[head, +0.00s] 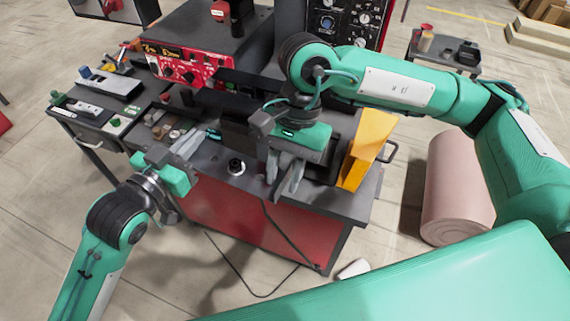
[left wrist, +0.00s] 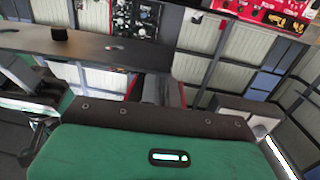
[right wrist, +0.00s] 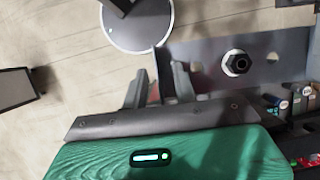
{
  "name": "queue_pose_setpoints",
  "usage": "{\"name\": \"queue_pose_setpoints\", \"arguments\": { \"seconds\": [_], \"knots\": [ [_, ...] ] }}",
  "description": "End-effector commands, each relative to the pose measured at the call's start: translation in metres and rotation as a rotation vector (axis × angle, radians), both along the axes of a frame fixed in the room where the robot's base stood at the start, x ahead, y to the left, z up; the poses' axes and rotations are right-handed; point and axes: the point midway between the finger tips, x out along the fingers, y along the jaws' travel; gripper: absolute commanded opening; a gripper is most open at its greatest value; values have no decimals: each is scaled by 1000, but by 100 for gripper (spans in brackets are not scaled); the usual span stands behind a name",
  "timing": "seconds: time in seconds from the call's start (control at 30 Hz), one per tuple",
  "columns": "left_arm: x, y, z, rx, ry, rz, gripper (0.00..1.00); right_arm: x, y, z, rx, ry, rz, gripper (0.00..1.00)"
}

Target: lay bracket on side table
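No part in view is clearly the bracket. A dark grey plate-like surface (right wrist: 205,65) with a hex nut and a small hole shows in the right wrist view; I cannot tell whether it is the bracket or the bench top. The nut (head: 236,166) stands near the bench's front edge in the head view. My right gripper (head: 285,188) points down over the front of the bench, fingers apart, nothing seen between them. My left gripper (head: 190,145) is at the bench's front left, its fingers seemingly apart. A low side table (head: 60,112) at the left holds tools.
An orange block (head: 365,150) stands at the right of the red bench (head: 235,215). A pink cylinder (head: 457,190) stands on the floor to the right. A red control panel (head: 185,70) is behind. A small table (head: 425,62) stands at the back right. Cables cross the floor.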

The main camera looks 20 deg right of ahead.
Motion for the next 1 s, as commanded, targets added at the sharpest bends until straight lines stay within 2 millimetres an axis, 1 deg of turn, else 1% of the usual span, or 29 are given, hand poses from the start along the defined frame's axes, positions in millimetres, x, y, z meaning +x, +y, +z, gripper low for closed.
{"name": "queue_pose_setpoints", "arguments": {
  "seconds": [0.07,0.2,0.37,0.47,0.5,0.53,0.83,0.93,1.0],
  "knots": [
    [0,0,1,-3,-2,-1,0,0,0,0,0,0,0,28],
    [0,0,1,-3,-2,0,0,0,0,0,0,0,0,1],
    [0,0,1,-3,-2,-1,0,0,0,1,1,-1,1,0],
    [-1,-1,1,-3,-2,-2,18,0,1,1,3,-2,1,0],
    [0,-1,1,-2,-1,-2,26,0,0,1,3,-2,1,0],
    [0,0,1,-2,-1,-1,28,0,0,1,3,-2,1,0],
    [-1,1,0,0,0,0,28,0,0,1,2,-1,0,0],
    [-7,6,1,0,0,0,28,0,0,1,2,-1,0,0],
    [-14,12,0,1,0,0,28,0,0,1,2,-1,0,0]
  ]
}}
